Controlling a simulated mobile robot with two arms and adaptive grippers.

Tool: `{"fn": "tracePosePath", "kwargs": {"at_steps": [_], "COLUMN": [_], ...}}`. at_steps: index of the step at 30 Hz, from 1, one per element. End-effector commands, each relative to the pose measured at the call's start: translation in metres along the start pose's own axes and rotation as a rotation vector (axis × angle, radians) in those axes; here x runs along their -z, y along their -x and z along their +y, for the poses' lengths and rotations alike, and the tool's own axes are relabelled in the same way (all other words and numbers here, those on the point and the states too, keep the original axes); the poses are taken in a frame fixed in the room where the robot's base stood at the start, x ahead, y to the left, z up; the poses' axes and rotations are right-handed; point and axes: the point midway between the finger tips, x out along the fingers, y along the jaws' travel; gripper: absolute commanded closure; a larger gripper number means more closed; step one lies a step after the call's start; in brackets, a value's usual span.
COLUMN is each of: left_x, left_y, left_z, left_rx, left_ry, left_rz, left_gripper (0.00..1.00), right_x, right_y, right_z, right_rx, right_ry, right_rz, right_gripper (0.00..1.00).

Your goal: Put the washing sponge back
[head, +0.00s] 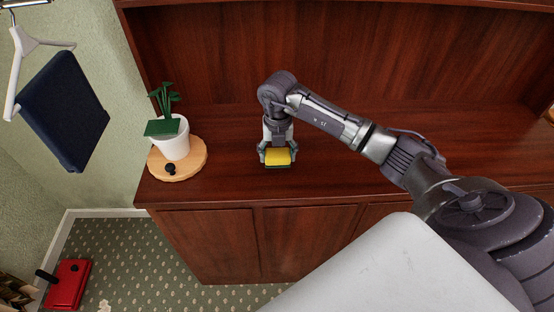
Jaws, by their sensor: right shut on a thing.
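The washing sponge (278,157) is yellow with a dark green underside. It is at the front part of the wooden cabinet top (228,187), left of the middle of the view. My right gripper (278,158) reaches down from above and is shut on the sponge, one finger on each side. I cannot tell whether the sponge touches the wood or is just above it. My left gripper is not in view.
A potted plant (175,146) in a white pot stands on a round wooden board (190,168) left of the sponge. A dark blue cloth (62,110) hangs from a white hanger (26,42). A red object (68,285) lies on the floor. The cabinet top right of the sponge is clear.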

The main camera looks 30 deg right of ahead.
Motion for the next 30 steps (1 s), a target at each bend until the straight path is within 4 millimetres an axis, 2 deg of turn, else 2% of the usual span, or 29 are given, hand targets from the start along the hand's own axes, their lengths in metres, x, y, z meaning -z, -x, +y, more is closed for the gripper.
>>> {"fn": "tracePosePath", "kwargs": {"at_steps": [5,13,25,26,30], "left_x": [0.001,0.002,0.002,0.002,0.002], "left_y": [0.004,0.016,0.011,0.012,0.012], "left_z": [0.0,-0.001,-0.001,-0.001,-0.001], "left_rx": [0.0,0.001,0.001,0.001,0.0], "left_ry": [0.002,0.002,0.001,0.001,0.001], "left_rz": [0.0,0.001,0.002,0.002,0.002], "left_gripper": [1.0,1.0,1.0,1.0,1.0], "right_x": [-0.008,-0.007,-0.008,-0.008,-0.008], "right_y": [-0.009,-0.043,-0.05,-0.049,-0.049], "right_z": [0.002,0.002,0.001,0.001,0.001], "right_rx": [0.001,0.001,0.001,0.001,0.001], "right_ry": [0.002,0.002,0.002,0.002,0.002], "right_rz": [0.003,0.003,0.0,0.0,0.0], "right_gripper": [0.56,0.56,0.56,0.25,0.03]}}
